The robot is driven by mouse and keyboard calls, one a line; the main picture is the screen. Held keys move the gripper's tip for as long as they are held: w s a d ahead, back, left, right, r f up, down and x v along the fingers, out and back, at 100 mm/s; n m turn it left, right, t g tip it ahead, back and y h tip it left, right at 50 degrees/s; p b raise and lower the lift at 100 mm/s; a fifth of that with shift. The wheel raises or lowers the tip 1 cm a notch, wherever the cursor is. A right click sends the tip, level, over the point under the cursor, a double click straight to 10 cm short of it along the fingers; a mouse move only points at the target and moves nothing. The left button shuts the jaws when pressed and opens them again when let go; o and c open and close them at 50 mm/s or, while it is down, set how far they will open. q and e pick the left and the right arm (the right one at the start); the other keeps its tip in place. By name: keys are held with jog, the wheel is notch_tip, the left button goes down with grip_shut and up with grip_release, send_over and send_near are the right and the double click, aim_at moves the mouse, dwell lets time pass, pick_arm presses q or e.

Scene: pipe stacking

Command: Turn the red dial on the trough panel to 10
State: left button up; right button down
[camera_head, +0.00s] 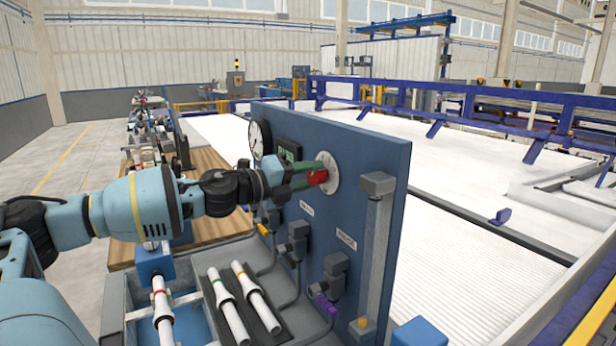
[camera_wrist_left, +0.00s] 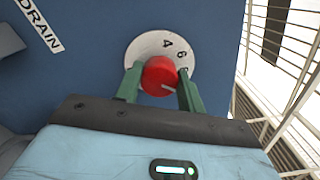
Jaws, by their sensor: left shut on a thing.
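The red dial (camera_head: 317,177) sits on a pale round scale plate (camera_head: 329,167) on the blue trough panel (camera_head: 372,150). My left gripper (camera_head: 312,178) reaches it from the left, its green fingers shut on the dial. In the left wrist view, the red dial (camera_wrist_left: 160,76) is between the two green fingers (camera_wrist_left: 160,88). A white pointer mark shows on the dial's lower right side. My right gripper is not in view.
A round gauge (camera_head: 259,139) and a dark digital display (camera_head: 288,151) are on the panel left of the dial. Valves (camera_head: 298,238) with hoses are below. A wooden table (camera_head: 205,185) stands behind my left arm.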

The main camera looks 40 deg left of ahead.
pick_arm(q)
jog(key=shift+r+m, duration=0.2)
jog(key=shift+m, duration=1.5)
jog(key=o, duration=1)
jog(key=shift+c, duration=0.2)
jog(key=shift+f, duration=0.1)
